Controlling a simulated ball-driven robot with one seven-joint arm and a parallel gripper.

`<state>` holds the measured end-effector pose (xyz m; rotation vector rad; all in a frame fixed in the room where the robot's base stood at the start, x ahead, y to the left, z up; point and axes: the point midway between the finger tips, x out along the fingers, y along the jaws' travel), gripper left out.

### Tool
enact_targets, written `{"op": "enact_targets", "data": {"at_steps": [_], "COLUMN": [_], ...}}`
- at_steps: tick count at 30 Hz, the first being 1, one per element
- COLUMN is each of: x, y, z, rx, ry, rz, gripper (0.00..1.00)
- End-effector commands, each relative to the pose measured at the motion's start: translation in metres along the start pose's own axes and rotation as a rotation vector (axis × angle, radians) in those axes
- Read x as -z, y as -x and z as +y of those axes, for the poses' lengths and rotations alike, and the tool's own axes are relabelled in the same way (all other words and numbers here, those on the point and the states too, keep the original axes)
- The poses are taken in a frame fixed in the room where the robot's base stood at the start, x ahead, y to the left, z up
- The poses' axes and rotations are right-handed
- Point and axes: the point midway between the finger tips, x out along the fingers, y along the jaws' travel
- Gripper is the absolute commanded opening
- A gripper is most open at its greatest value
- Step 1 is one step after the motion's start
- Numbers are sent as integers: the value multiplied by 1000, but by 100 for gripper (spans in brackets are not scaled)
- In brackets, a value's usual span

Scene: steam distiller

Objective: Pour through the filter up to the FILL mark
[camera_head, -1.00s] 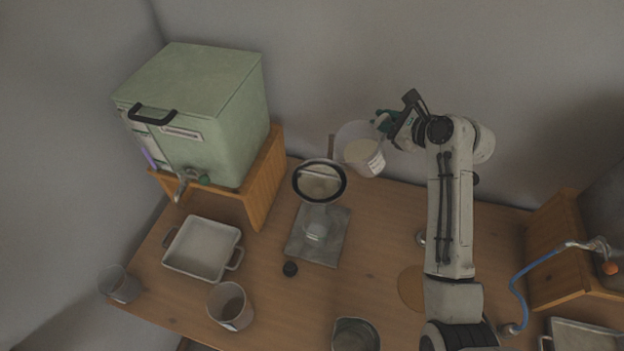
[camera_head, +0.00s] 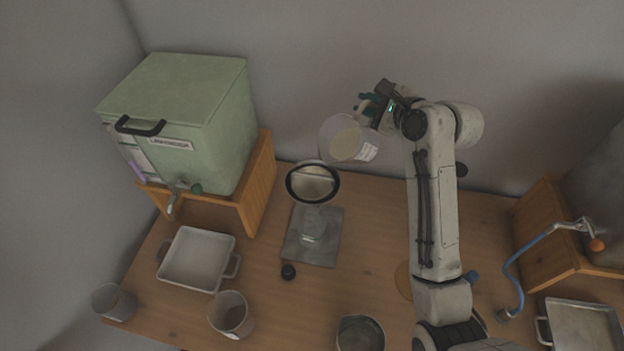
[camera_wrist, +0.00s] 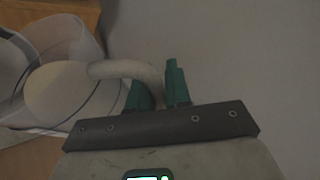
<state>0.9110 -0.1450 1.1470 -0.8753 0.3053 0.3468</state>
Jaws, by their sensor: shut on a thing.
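My gripper (camera_head: 368,104) is shut on the handle of a clear pitcher (camera_head: 341,124) with a pale liquid and a white label. In the wrist view the teal fingertips (camera_wrist: 160,88) close on the pale curved handle, and the pitcher (camera_wrist: 62,40) shows at the left. The pitcher is tilted a little, above and to the right of the filter funnel (camera_head: 313,184), with no stream visible. The black-rimmed funnel stands over a clear vessel (camera_head: 313,226) on a grey plate (camera_head: 329,249). The FILL mark cannot be read.
A green tank (camera_head: 190,110) with a tap stands on a wooden stand (camera_head: 262,190) at left. A white tray (camera_head: 198,259), cups (camera_head: 231,315), a black cap (camera_head: 288,271) and a metal pot (camera_head: 360,334) are on the table. A blue hose (camera_head: 517,275) is at right.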

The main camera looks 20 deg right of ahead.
Motion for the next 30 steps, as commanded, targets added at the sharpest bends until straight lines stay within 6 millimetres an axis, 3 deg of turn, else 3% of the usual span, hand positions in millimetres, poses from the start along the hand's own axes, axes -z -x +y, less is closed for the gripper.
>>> {"op": "enact_targets", "data": {"at_steps": [30], "x": [-5], "y": [12], "z": [2], "rx": [46], "ry": [102], "rz": [22], "gripper": [0]}}
